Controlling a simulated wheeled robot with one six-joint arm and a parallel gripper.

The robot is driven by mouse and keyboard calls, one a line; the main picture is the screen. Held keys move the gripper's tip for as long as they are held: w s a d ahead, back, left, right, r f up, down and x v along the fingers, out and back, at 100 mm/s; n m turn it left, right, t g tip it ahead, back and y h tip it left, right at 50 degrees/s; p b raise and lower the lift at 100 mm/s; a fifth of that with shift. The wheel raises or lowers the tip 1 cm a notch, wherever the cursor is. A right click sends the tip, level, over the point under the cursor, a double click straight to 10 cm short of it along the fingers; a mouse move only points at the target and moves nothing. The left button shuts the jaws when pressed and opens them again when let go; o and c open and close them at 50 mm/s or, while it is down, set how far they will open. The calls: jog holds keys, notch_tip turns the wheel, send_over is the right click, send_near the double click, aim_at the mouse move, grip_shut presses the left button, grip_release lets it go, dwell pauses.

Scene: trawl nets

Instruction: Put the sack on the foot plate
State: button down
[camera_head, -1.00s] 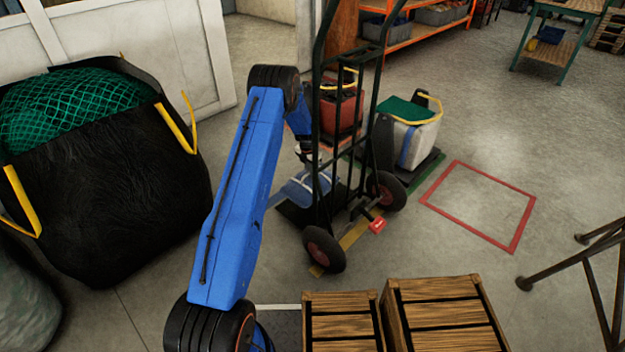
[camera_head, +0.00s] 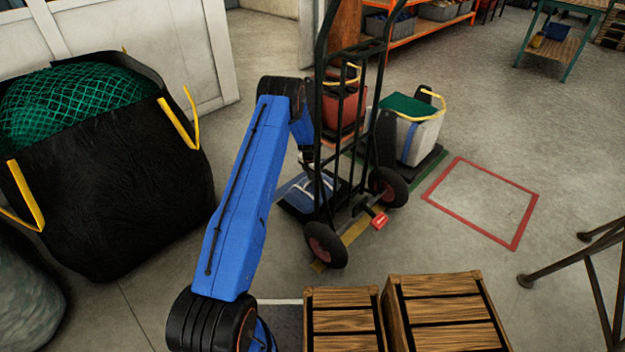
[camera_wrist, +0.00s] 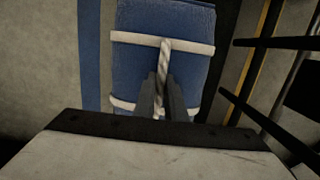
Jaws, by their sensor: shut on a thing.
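The sack (camera_head: 299,190) is a blue bundle with pale bands, partly hidden behind the hand truck's frame. In the wrist view the sack (camera_wrist: 136,68) has two whitish bands and a twisted rope handle. My gripper (camera_wrist: 165,85) is shut on this rope handle. In the head view my gripper is mostly hidden behind my arm and the frame. The dark foot plate (camera_head: 297,211) of the hand truck shows just below the sack. The sack lies flat over it; I cannot tell whether they touch.
The green hand truck (camera_head: 320,110) stands upright on two wheels. A red container (camera_head: 342,108) and a white bin (camera_head: 421,140) stand behind it. Wooden crates (camera_head: 445,297) are in front, a black net bag (camera_head: 110,190) at left. The red floor square (camera_head: 530,205) is empty.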

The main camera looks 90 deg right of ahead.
jog(key=c, duration=1.8)
grip_release()
jog(key=shift+f, duration=0.1)
jog(key=r, duration=0.8)
jog(key=w+a+r, duration=0.1)
jog(key=r, duration=0.3)
jog(key=shift+w+r, duration=0.1)
jog(key=shift+w, duration=0.05)
